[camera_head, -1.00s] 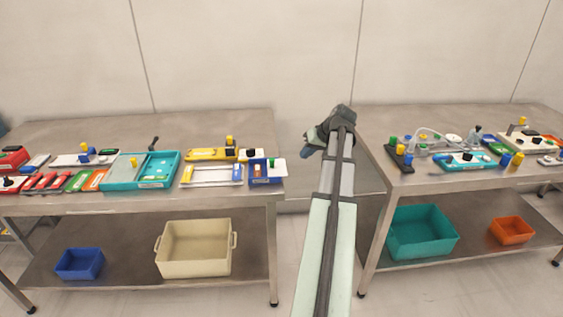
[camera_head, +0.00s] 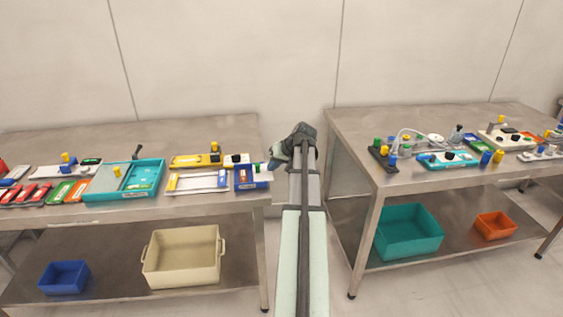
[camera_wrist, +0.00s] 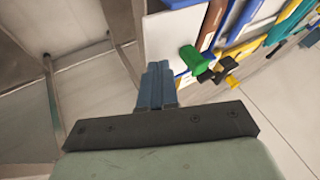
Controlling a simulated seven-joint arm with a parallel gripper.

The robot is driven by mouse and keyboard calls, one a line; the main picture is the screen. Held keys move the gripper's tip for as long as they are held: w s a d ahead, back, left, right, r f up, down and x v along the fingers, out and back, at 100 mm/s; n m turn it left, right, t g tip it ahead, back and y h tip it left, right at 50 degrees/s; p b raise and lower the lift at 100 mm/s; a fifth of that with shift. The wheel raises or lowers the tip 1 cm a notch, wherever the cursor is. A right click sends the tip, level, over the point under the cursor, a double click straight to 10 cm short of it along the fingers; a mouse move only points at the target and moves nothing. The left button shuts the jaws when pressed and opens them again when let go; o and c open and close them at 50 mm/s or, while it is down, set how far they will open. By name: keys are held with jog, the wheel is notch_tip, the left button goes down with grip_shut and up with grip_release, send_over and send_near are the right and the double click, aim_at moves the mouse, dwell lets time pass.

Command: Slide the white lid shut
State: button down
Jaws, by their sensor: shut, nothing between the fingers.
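The white lid (camera_wrist: 172,36) is a flat panel with a green knob (camera_wrist: 195,60), at the upper middle of the wrist view. It belongs to the small blue box (camera_head: 250,184) at the right end of the left table. My gripper (camera_wrist: 155,75) is shut and empty, with its blue-grey fingers pointing toward the lid's near edge. In the head view my gripper (camera_head: 275,158) is just right of the box, by the table's right end. I cannot tell whether the fingers touch the lid. The box opening is not clear.
A teal tray (camera_head: 98,192), a yellow slide piece (camera_head: 190,161) and a white-and-yellow frame (camera_head: 196,183) stand left of the box. The right table (camera_head: 345,130) lies across a gap. A beige bin (camera_head: 182,258) sits on the lower shelf.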

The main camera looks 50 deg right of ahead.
aim_at(257, 174)
jog(key=shift+w+a, duration=0.8)
jog(key=shift+a, duration=0.05)
jog(key=w+a, duration=0.5)
jog(key=shift+w+a, duration=0.35)
jog(key=shift+a, duration=0.05)
jog(key=s+d, duration=0.3)
jog(key=shift+d, duration=0.1)
jog(key=v, duration=1)
